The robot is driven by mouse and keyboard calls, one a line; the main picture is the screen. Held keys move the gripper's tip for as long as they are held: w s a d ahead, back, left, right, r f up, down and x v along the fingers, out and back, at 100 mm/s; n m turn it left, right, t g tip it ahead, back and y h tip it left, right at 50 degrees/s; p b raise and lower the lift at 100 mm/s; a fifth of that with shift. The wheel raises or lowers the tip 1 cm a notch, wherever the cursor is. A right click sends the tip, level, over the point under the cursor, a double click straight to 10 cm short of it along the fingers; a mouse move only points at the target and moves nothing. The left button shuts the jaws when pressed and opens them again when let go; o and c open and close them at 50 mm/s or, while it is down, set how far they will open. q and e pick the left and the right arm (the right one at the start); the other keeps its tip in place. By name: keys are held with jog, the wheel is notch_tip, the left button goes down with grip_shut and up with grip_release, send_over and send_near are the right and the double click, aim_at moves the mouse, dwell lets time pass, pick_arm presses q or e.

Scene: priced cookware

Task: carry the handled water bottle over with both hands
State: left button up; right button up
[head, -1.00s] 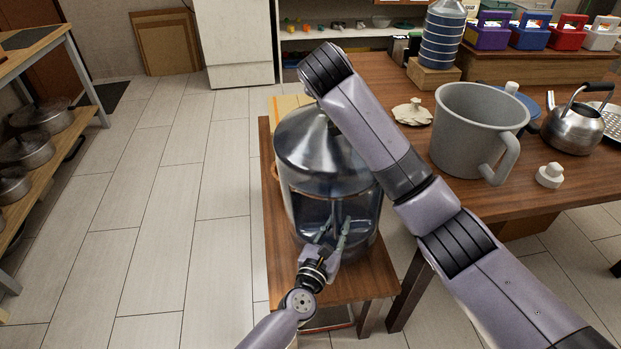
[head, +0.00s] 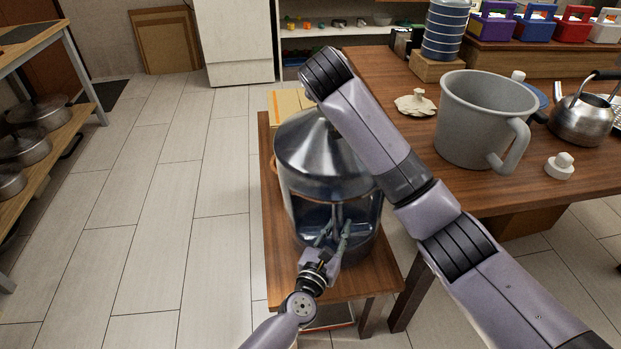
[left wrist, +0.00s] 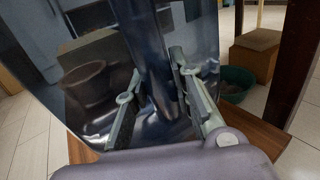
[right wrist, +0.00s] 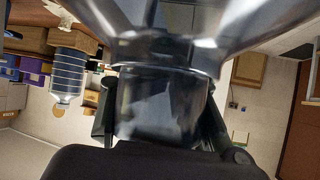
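The handled water bottle (head: 318,158) is large and clear with a blue tint and a shiny cone-shaped shoulder. It is upright over a small wooden table (head: 283,287); whether its base touches the wood I cannot tell. My left gripper (head: 333,238) is low at its near side, its fingers closed on the upright handle (left wrist: 155,65), also seen in the left wrist view. My right gripper (right wrist: 160,125) has a finger on each side of the bottle's neck (right wrist: 160,100), seemingly shut on it. In the head view my right arm hides the neck and right gripper.
A pan shelf (head: 70,125) stands at the left. The floor (head: 165,210) between is clear.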

pick_arm(q)
jog(key=shift+o, duration=0.6)
jog(key=shift+w+a+r, duration=0.1)
jog(key=shift+w+r, duration=0.15)
jog(key=shift+r, duration=0.4)
pick_arm(e)
jog(key=shift+o, duration=0.6)
jog(key=shift+s+d+f, duration=0.15)
jog(key=shift+f, duration=0.4)
pick_arm(q)
jog(key=shift+o, duration=0.6)
jog(key=shift+s, duration=0.1)
pick_arm(e)
jog(key=shift+o, duration=0.7)
pick_arm(q)
jog(key=shift+o, duration=1)
jog(key=shift+f, duration=0.35)
pick_arm(e)
jog(key=o, duration=0.4)
jog(key=shift+r, duration=0.1)
jog(key=shift+o, duration=0.4)
jog(key=shift+r, duration=0.2)
pick_arm(q)
jog(key=shift+o, duration=0.6)
jog(key=o, duration=0.7)
pick_arm(e)
jog(key=shift+r, duration=0.1)
pick_arm(q)
jog(key=shift+s, duration=0.15)
